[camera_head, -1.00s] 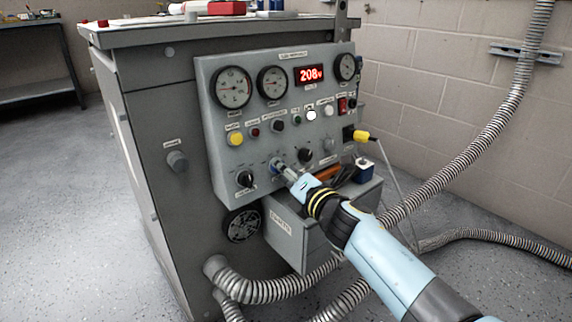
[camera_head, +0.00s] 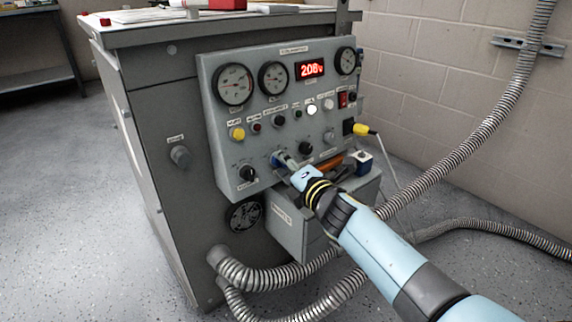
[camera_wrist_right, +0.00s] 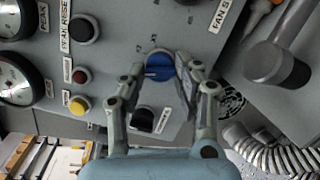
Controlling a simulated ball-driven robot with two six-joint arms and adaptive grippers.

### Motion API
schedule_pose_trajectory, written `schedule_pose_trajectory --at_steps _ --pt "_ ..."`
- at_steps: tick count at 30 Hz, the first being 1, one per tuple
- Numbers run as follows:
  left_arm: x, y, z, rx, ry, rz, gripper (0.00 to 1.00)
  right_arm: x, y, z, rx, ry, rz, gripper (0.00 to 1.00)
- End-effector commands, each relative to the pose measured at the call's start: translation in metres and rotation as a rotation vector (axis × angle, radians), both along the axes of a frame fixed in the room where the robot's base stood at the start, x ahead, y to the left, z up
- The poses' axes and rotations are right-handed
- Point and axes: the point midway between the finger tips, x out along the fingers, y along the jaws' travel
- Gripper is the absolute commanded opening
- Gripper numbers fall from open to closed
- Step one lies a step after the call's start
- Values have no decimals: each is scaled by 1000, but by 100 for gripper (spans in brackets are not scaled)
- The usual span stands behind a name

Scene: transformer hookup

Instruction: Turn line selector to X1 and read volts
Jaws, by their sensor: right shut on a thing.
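The grey control panel (camera_head: 218,135) sits on the front of a large grey cabinet. Its red display (camera_head: 310,70) reads 208 with a unit mark after it. A blue selector knob (camera_wrist_right: 158,68) shows between my fingers in the right wrist view, with small position marks beside it. My right gripper (camera_head: 282,158) reaches the lower middle of the panel and is shut on this knob. In the right wrist view the fingertips (camera_wrist_right: 164,62) flank it on both sides. The labels around the knob are too small to read. My left gripper is out of view.
A black knob (camera_head: 247,174) is left of the blue one, and another black knob (camera_head: 305,149) is to the right. Round gauges (camera_head: 234,84) line the panel top. A drawer (camera_head: 287,226) juts out below. Ribbed hoses (camera_head: 470,140) run at right and below.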

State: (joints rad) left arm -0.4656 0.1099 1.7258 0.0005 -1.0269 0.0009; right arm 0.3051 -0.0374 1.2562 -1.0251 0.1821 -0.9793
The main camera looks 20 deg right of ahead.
Motion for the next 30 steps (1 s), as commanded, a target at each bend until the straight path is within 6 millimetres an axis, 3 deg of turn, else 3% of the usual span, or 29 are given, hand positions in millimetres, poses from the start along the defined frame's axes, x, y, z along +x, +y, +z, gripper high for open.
schedule_pose_trajectory --at_steps 1,2,7,17,30 --pt "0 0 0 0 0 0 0 0 0 -1 0 2 -1 0" --pt "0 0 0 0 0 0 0 0 0 -1 0 2 -1 34" --pt "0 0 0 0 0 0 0 0 0 -1 -1 1 0 54" --pt "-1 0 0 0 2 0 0 -6 -1 0 -2 1 0 54" --pt "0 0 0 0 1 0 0 -93 -16 8 -2 2 0 54"
